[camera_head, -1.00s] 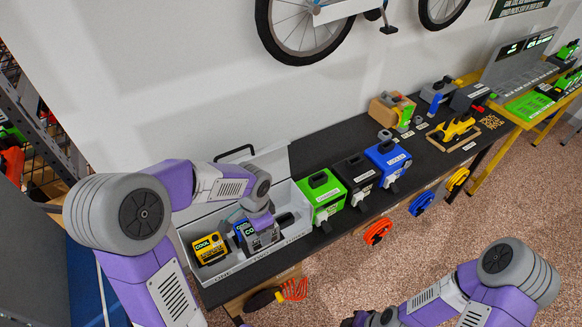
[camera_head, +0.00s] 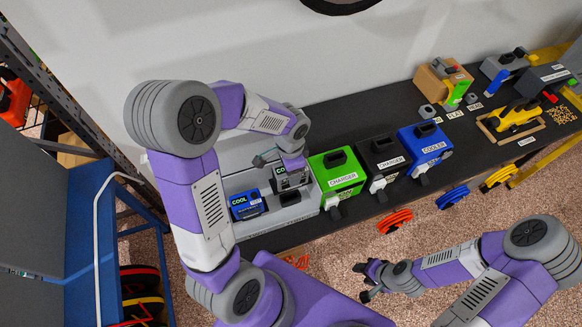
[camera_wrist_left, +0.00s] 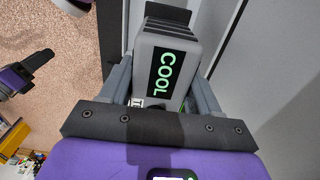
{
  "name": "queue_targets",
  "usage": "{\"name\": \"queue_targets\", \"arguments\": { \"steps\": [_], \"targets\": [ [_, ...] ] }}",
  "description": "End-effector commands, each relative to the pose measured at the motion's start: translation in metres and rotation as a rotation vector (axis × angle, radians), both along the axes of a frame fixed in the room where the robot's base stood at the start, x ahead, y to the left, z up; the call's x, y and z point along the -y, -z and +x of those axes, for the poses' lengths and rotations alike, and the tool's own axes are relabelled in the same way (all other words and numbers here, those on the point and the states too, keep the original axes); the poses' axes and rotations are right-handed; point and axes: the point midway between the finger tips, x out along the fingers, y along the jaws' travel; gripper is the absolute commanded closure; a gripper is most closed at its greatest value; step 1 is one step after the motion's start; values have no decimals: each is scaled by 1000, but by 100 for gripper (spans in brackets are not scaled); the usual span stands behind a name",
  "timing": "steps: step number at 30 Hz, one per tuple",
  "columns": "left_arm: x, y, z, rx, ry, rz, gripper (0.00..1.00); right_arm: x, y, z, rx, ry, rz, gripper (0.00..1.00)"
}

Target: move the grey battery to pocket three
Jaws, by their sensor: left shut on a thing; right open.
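The grey battery (camera_head: 291,180) is between the fingers of my left gripper (camera_head: 289,164), above the right part of the toolchest (camera_head: 282,223). In the left wrist view the grey battery (camera_wrist_left: 172,62), with its green COOL label, fills the gap between the fingers. Below it in the head view is a dark pocket opening (camera_head: 290,199); I cannot tell whether the battery is clear of the chest. The blue battery (camera_head: 246,205) sits in the chest to the left. My left arm hides the chest's left end. My right gripper (camera_head: 369,281) is open and empty, away from the bench.
Right of the chest stand a green charger (camera_head: 337,178), a black charger (camera_head: 383,163) and a blue cooler (camera_head: 425,147) on the dark bench (camera_head: 440,185). Orange, blue and yellow rings show at its front edge. A wall rises behind.

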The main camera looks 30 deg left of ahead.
Motion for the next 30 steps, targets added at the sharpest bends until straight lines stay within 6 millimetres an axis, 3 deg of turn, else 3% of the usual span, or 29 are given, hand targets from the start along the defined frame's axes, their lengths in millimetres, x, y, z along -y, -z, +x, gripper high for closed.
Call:
{"name": "queue_targets", "arguments": {
  "steps": [8,21,30],
  "targets": [
    [-1,7,0,2,0,-1,93,0,7,0,0,0,0,54],
    [-1,46,-1,2,0,-1,93,0,40,0,0,0,0,54],
    [-1,58,-1,1,0,0,93,0,50,0,0,0,0,54]
  ]
}}
